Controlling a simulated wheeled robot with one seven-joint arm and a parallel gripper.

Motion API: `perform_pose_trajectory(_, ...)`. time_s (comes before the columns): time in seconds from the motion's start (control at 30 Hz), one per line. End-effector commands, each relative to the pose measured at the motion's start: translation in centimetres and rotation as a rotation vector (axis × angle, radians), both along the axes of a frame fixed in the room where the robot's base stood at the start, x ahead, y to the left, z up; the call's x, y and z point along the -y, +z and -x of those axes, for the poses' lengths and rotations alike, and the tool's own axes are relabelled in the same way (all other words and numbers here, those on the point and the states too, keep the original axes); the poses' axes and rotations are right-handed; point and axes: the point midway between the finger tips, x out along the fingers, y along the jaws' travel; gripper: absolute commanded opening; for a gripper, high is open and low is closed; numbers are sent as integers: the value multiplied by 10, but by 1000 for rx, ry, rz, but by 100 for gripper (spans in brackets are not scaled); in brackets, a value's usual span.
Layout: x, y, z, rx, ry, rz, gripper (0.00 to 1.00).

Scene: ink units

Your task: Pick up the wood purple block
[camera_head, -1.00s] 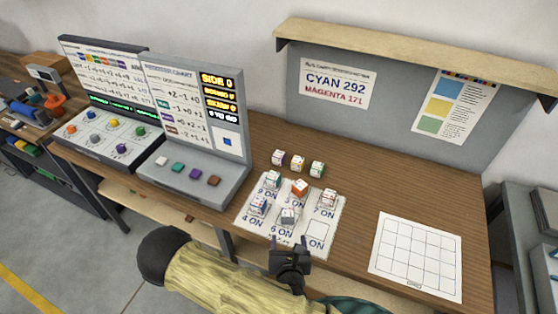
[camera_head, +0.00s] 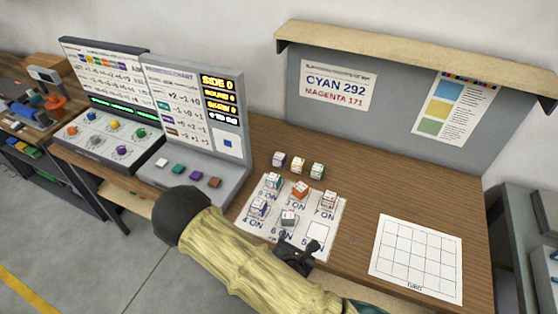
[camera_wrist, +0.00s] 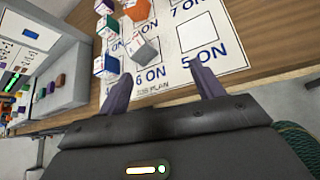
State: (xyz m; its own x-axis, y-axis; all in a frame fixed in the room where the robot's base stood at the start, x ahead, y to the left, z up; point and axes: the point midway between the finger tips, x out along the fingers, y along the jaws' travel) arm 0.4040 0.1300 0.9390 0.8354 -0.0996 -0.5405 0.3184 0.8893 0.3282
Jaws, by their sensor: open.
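The purple block (camera_head: 278,158), with pale printed faces, stands at the left end of a short back row on the wooden table, beside an orange block (camera_head: 297,169) and a green block (camera_head: 317,170). My gripper (camera_head: 299,243) is over the front edge of the white plan sheet (camera_head: 335,222), well in front of that row. In the wrist view my gripper (camera_wrist: 163,88) is open with nothing between its fingers. A block with purple sides (camera_wrist: 103,6) shows at the top left there; I cannot tell surely that it is the same one.
Several blocks stand on the plan sheet between my gripper and the back row, including a grey one (camera_head: 288,217) and an orange one (camera_head: 299,189). A console with coloured buttons (camera_head: 195,177) is at left. A white grid sheet (camera_head: 416,257) lies empty at right.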

Motion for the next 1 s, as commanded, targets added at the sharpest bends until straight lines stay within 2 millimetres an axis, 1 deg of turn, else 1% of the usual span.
perform_pose_trajectory(0.03, 4, 4, -4, -34, -100, -103, 67)
perform_pose_trajectory(0.1, 8, 7, -5, -88, -244, -248, 67)
perform_pose_trajectory(0.27, 16, 21, -6, -190, -560, -555, 67)
perform_pose_trajectory(0.4, 22, 42, -7, -257, -825, -796, 67)
perform_pose_trajectory(0.47, 26, 53, -7, -280, -935, -890, 67)
perform_pose_trajectory(0.6, 36, 83, -6, -318, -1186, -1087, 67)
perform_pose_trajectory(0.77, 55, 123, 0, -331, -1460, -1274, 67)
perform_pose_trajectory(0.87, 70, 149, 8, -317, -1629, -1369, 67)
perform_pose_trajectory(1.0, 95, 185, 24, -260, -1858, -1476, 67)
